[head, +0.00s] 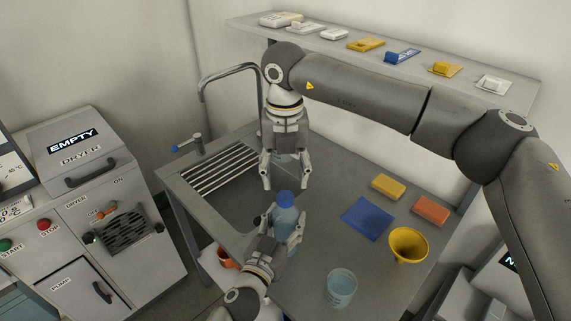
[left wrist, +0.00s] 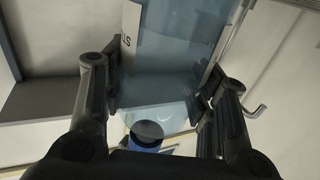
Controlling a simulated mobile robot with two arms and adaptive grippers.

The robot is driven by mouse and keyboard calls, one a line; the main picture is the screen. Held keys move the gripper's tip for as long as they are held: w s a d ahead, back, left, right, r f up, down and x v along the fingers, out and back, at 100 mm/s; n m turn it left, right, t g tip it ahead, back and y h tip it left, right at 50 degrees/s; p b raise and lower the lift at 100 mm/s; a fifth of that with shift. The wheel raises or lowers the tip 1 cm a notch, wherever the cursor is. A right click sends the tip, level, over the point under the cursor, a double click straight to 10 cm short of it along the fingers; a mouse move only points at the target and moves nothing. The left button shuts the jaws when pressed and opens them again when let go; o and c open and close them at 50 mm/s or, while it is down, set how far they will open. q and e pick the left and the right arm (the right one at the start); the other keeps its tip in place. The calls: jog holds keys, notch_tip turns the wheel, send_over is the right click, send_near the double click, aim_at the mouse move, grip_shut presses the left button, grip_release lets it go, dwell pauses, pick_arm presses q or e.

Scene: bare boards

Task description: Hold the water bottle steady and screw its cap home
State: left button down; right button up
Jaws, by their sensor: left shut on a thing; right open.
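The water bottle (head: 286,216) is clear blue and stands roughly upright over the grey worktop, with a darker blue cap (head: 286,199) at its top. How tightly the cap sits cannot be told. My left gripper (head: 284,236) is shut around the bottle's body from the front. In the left wrist view the clear bottle (left wrist: 172,50) fills the space between the two fingers, with part of a white label at its upper left. My right gripper (head: 285,184) points down with fingers apart, just above and behind the cap, apart from it.
A blue cloth (head: 367,217), yellow sponge (head: 388,187), orange sponge (head: 431,210), yellow funnel (head: 408,245) and clear beaker (head: 341,288) occupy the worktop's right side. A sink rack (head: 220,170) and tap (head: 187,146) are at left. A shelf (head: 400,60) runs behind my right arm.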

aim_at(286, 196)
jog(key=n, duration=0.5)
jog(key=shift+r+n, duration=0.15)
jog(key=shift+n, duration=0.15)
jog(key=n, duration=0.3)
jog(key=shift+r, duration=0.1)
jog(key=n, duration=0.7)
jog(key=shift+r, duration=0.25)
jog(key=n, duration=0.7)
jog(key=shift+r, duration=0.2)
jog(key=n, duration=0.3)
jog(key=shift+r+n, duration=0.1)
jog(key=shift+n, duration=0.3)
jog(key=n, duration=0.4)
jog(key=shift+r+n, duration=0.15)
jog(key=shift+n, duration=0.15)
jog(key=shift+f, duration=4.05)
